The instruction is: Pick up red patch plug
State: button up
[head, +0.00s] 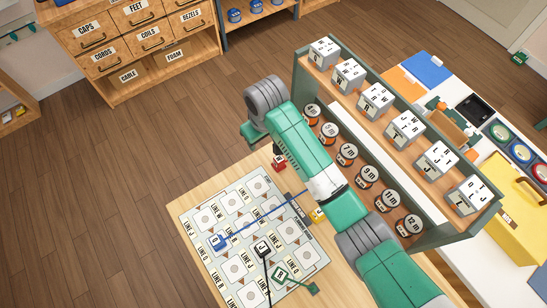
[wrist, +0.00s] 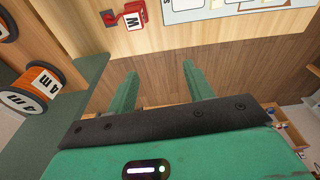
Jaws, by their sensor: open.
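The red patch plug, a small red block with a white label, sits near the far edge of the wooden table in the head view (head: 279,163). In the wrist view it shows at the top (wrist: 133,17) with the letter M, beside a small dark red piece. My gripper (wrist: 160,70) is open and empty, its two green fingers apart over the floor beyond the table edge. The plug lies past the fingertips in the wrist view, not between them. In the head view, my arm hides most of the gripper.
A patch board (head: 247,258) holds or bears a blue plug (head: 217,242), a black plug (head: 262,248) and a green plug (head: 281,274). A yellow plug (head: 318,214) is by its right edge. A green shelf (head: 330,79) with labelled spools and white boxes stands close to the right.

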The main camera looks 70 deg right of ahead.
jog(key=g, duration=0.1)
send_over(279, 158)
jog(key=shift+m+y, duration=0.3)
jog(key=shift+y, duration=0.1)
notch_tip(279, 158, down, 5)
jog(key=shift+s+d+r, duration=0.15)
jog(key=shift+r, duration=0.05)
jog(key=f+b, duration=0.1)
jog(key=f, duration=0.3)
jog(key=f+b, duration=0.1)
jog(key=f, duration=0.2)
jog(key=shift+a+f+b, duration=0.2)
jog(key=shift+f+b, duration=0.15)
jog(key=c, duration=1.1)
